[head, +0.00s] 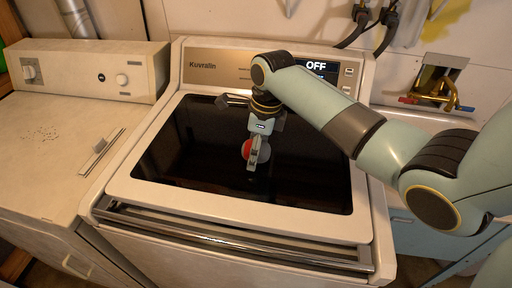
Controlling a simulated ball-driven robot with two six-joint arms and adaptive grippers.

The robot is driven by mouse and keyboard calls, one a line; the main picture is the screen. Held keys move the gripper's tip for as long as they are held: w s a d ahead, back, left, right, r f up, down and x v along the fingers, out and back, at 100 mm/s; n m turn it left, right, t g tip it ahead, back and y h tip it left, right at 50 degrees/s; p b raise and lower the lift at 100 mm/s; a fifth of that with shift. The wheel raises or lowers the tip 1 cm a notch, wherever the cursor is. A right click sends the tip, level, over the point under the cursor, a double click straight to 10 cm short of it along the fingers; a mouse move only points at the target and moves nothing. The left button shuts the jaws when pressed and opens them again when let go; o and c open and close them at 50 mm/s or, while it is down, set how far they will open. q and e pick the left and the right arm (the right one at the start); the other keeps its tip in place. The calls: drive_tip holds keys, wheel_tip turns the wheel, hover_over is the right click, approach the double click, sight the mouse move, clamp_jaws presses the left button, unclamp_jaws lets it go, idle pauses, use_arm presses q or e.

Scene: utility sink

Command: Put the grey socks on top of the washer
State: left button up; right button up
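The machine with the dark glass lid (190,150), a panel marked "Kuvralin" and a display reading "OFF", looks like the washer and fills the middle of the head view. Its lid is closed. My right gripper (255,155) points down over the middle of the glass. A small red round patch (247,149) shows at its fingers; I cannot tell whether it is a held thing or part of the gripper. Whether the fingers are open or shut is unclear. I see no clearly recognisable grey socks. My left gripper is not in view.
A second, cream machine (50,125) with knobs stands close on the left, its top mostly bare. A chrome bar (230,243) runs along the washer's front. Brass taps (440,92) and black hoses (362,22) are on the wall at the right.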

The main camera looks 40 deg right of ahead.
sight(264, 145)
wheel_tip(264, 145, up, 12)
drive_tip(key=s+d+b, duration=0.1)
drive_tip(key=shift+s, duration=0.2)
idle(0.3)
drive_tip(key=shift+d, duration=0.1)
idle(0.4)
